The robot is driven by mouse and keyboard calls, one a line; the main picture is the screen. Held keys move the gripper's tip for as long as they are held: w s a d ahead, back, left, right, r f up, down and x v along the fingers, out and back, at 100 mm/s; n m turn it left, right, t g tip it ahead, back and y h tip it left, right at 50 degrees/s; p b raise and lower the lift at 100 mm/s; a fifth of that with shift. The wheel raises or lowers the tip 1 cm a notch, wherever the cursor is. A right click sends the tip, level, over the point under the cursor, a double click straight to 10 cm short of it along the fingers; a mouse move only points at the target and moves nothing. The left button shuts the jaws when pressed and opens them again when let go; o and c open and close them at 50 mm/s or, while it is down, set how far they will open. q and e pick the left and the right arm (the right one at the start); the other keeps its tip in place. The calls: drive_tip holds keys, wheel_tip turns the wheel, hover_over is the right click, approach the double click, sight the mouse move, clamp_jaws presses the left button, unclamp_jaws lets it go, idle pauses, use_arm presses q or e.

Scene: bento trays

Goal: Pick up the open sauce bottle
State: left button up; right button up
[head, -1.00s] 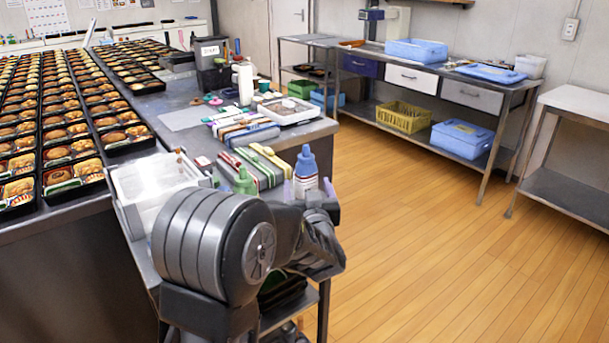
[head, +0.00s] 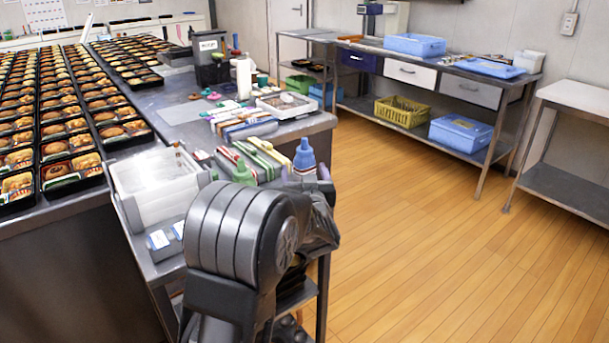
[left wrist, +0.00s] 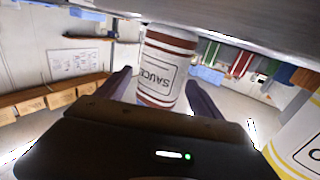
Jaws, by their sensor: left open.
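A white sauce bottle (left wrist: 165,62) with dark red bands and "SAUCE" lettering stands between the fingers of my left gripper (left wrist: 163,95) in the left wrist view, which looks upside down. The gripper is open, with one finger on each side of the bottle. In the head view a blue-topped bottle (head: 304,156) rises at my left gripper (head: 306,180), its body mostly hidden by my arm. I cannot tell from these views which bottle is open.
A white bin (head: 160,185) stands left of the bottles on the steel counter (head: 178,113). A yellow-marked white object (left wrist: 300,140) is close at the right of the wrist view. Bento trays (head: 75,170) fill the left.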

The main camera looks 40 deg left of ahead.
sight(303, 165)
use_arm(q)
drive_tip(key=x, duration=0.3)
drive_tip(key=shift+w+a, duration=0.2)
drive_tip(key=shift+w, duration=0.05)
drive_tip(key=shift+c, duration=0.5)
drive_tip(key=c, duration=0.8)
wheel_tip(303, 165, up, 10)
drive_tip(key=shift+p, duration=1.1)
